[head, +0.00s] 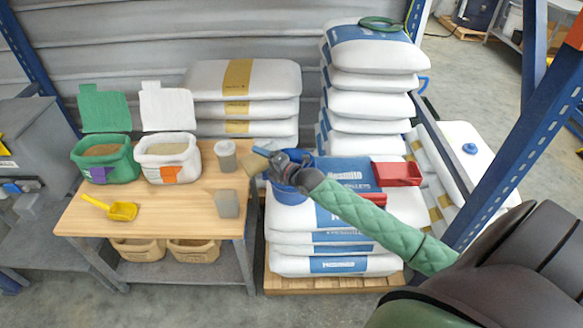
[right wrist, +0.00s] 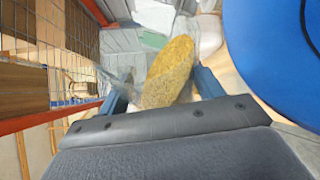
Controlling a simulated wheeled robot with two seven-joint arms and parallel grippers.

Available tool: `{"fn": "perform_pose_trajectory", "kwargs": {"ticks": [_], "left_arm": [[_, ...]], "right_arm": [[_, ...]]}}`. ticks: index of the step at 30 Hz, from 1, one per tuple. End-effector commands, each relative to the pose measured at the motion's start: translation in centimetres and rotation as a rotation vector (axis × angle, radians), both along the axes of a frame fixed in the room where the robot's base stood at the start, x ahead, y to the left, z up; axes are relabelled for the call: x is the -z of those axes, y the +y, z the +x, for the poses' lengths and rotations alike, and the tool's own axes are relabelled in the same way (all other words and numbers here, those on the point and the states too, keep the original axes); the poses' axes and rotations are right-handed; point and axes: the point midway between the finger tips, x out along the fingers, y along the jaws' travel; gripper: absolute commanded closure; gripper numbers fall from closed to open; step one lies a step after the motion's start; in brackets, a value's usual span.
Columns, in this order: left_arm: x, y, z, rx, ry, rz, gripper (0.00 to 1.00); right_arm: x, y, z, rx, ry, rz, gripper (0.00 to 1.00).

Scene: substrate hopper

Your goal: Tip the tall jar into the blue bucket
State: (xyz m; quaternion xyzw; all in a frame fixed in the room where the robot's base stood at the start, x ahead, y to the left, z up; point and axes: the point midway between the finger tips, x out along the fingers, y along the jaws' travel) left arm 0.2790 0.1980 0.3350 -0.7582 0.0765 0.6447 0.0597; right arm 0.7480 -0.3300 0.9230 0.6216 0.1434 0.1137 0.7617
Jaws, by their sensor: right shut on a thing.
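The tall jar (head: 255,165) shows tan in the head view, tilted at the right edge of the wooden table. In the right wrist view its yellow, grainy body or contents (right wrist: 168,72) lie between the two fingers. My right gripper (head: 266,156) is shut on the jar, beside and partly above the blue bucket (head: 288,193). The bucket stands on the white sacks; my gripper and wrist hide part of its rim and inside. A large blue curve of the bucket (right wrist: 275,45) fills the right of the wrist view. I cannot tell whether grains are falling. My left gripper is not in view.
The wooden table (head: 170,212) carries a green tub (head: 105,167), a white tub (head: 168,167), a yellow scoop (head: 122,211), a grey canister (head: 225,155) and a grey block (head: 227,204). A red scoop or tray (head: 398,174) sits on the sacks, right of the bucket. Tall sack stacks stand behind.

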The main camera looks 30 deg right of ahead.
Motion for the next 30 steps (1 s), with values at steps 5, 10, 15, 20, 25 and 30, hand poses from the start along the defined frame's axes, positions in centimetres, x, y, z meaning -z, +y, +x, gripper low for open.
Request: {"fn": "perform_pose_trajectory", "kwargs": {"ticks": [5, 10, 15, 20, 25, 30], "left_arm": [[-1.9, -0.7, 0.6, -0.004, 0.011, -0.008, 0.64], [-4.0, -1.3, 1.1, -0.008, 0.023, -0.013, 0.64], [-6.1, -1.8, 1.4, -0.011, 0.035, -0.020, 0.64], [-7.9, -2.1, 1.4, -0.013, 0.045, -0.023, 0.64], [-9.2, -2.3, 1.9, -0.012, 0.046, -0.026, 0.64], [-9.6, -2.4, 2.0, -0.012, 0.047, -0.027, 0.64]], "right_arm": [[0.7, -0.1, 0.0, 0.000, -0.003, 0.072, 0.66], [0.8, -0.4, 0.0, 0.000, -0.006, 0.160, 0.66], [0.8, -0.8, 0.0, 0.000, -0.008, 0.268, 0.66], [0.5, -1.2, 0.0, 0.001, -0.011, 0.386, 0.66], [-0.2, -1.8, 0.0, 0.000, -0.015, 0.514, 0.66], [-0.6, -2.1, -0.1, 0.000, -0.016, 0.577, 0.66]]}}
